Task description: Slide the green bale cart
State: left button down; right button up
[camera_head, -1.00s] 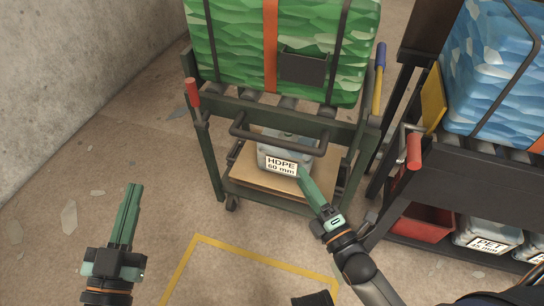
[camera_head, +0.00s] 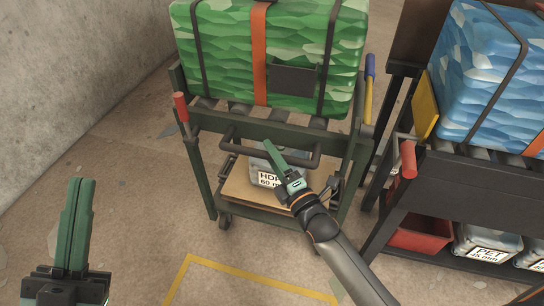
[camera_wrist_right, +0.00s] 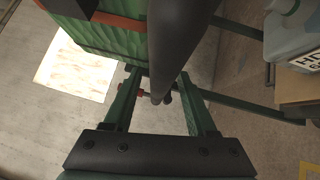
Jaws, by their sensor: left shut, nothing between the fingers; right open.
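The green bale cart (camera_head: 277,130) has a dark green frame, with a strapped green bale (camera_head: 225,55) on its top rollers. A dark bar handle (camera_head: 235,147) sticks out at its near side. My right gripper (camera_head: 270,150) is open at the middle of this handle. In the right wrist view the dark handle bar (camera_wrist_right: 178,45) runs toward the gap between the open fingers (camera_wrist_right: 160,105); I cannot tell how deep it sits. My left gripper (camera_head: 80,183) is shut and empty, away from the cart at the lower left.
A box labelled HDPE (camera_head: 268,178) sits on the cart's lower shelf, partly behind my right gripper. A dark rack (camera_head: 460,185) with a blue bale (camera_head: 490,80) stands close on the right. A concrete wall (camera_head: 70,70) is at left. Yellow floor lines (camera_head: 250,278) mark open floor in front.

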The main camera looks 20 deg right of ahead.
grip_shut()
dwell(0.5)
dwell(1.0)
